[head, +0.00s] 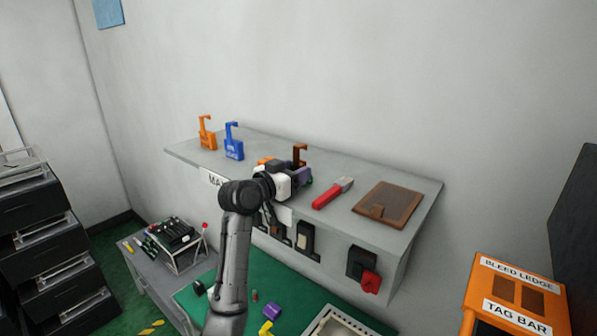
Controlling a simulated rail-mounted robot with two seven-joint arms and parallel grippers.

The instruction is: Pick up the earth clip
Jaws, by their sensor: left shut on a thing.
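My left gripper (301,182) is over the grey wall shelf, seen from behind. It is shut on a mostly hidden thing; only a small green and purple patch (309,182) shows at the jaws. I cannot tell for sure whether this is the earth clip. A red-handled tool with a grey tip (333,193) lies on the shelf just right of the gripper, apart from it. My right gripper is not in view.
A green-topped bench (285,300) is below; an orange stand (515,290) is at right.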

